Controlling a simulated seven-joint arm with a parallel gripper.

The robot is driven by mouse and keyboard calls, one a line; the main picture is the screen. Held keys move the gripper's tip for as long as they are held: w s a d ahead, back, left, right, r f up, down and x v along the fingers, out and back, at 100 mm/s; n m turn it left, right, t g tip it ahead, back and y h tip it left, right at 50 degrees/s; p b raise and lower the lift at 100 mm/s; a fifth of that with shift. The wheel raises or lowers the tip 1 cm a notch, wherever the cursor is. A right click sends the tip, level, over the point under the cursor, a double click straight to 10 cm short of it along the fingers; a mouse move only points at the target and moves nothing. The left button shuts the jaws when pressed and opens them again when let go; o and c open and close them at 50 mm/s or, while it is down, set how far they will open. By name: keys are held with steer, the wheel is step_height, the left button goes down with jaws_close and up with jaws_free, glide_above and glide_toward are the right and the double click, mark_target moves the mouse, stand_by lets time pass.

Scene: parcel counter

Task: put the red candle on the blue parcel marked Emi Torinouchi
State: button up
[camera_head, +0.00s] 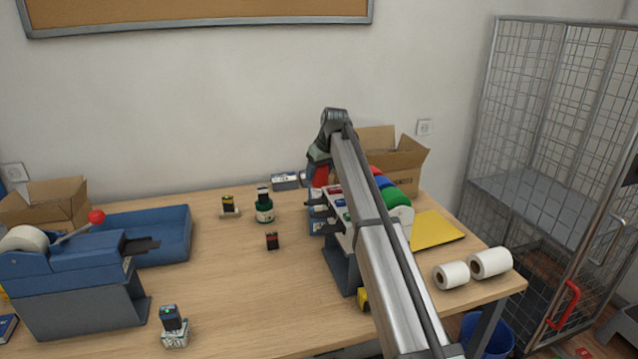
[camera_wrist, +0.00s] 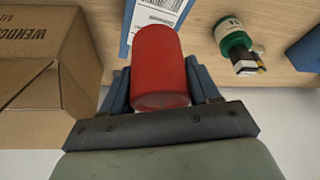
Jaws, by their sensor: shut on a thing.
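The red candle (camera_wrist: 158,65) is a plain red cylinder, held between the blue fingers of my gripper (camera_wrist: 157,78) in the wrist view. In the head view the candle (camera_head: 320,177) shows just below my gripper, partly hidden by my arm. A blue parcel (camera_wrist: 129,38) with a white label lies on the table beyond the candle in the wrist view, partly covered by it. What looks like the same parcel (camera_head: 285,181) is at the table's back edge in the head view, left of my gripper. Its name is too small to read.
A green bottle (camera_head: 264,207) stands left of my gripper, near small stamps (camera_head: 229,206). An open cardboard box (camera_head: 405,165) is at the back right. A stamp rack (camera_head: 340,255) and coloured rolls (camera_head: 396,197) stand partly behind my arm.

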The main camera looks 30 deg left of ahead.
mark_target(319, 181)
steer(key=shift+f, duration=1.9)
steer(key=shift+f, duration=0.1)
steer(key=o, duration=1.1)
steer(key=shift+o, duration=0.2)
steer(key=v, duration=1.2)
